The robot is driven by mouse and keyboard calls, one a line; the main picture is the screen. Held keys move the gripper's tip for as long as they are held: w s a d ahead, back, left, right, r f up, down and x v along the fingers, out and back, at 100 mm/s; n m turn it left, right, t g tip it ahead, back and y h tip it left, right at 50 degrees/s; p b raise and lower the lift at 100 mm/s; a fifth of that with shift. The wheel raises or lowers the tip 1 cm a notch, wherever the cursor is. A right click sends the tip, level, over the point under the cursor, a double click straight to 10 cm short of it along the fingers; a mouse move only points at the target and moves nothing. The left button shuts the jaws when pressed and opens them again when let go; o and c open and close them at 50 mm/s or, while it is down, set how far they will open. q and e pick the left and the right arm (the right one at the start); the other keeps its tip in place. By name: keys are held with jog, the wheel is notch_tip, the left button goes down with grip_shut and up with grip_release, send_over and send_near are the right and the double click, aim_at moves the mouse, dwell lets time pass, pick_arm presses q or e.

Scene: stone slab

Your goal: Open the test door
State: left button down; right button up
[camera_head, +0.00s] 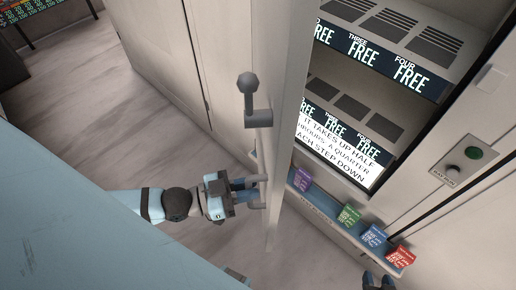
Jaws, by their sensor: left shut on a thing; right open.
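The pale grey test door (290,80) stands swung out from the cabinet, seen nearly edge-on. Its bar handle (254,160) is on the left face, low down. My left gripper (251,189) is shut on this handle, and its fingers hide part of it. A dark lever with a round knob (248,84) sits higher on the same face. My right gripper (378,281) shows only its fingertips at the bottom edge, right of the door; it is open and apart from the door.
Behind the door is a bay with lit "FREE" signs (370,50) and a white text panel (330,150). Coloured blocks (349,215) sit on a ledge below. A blue surface (70,220) fills the lower left; floor (90,100) is clear beyond.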

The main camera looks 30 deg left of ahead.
pick_arm(q)
jog(key=c, duration=1.1)
grip_release()
jog(key=shift+w, duration=0.1)
jog(key=v, duration=1.4)
jog(key=shift+b, duration=0.45)
jog(key=shift+d, duration=0.15)
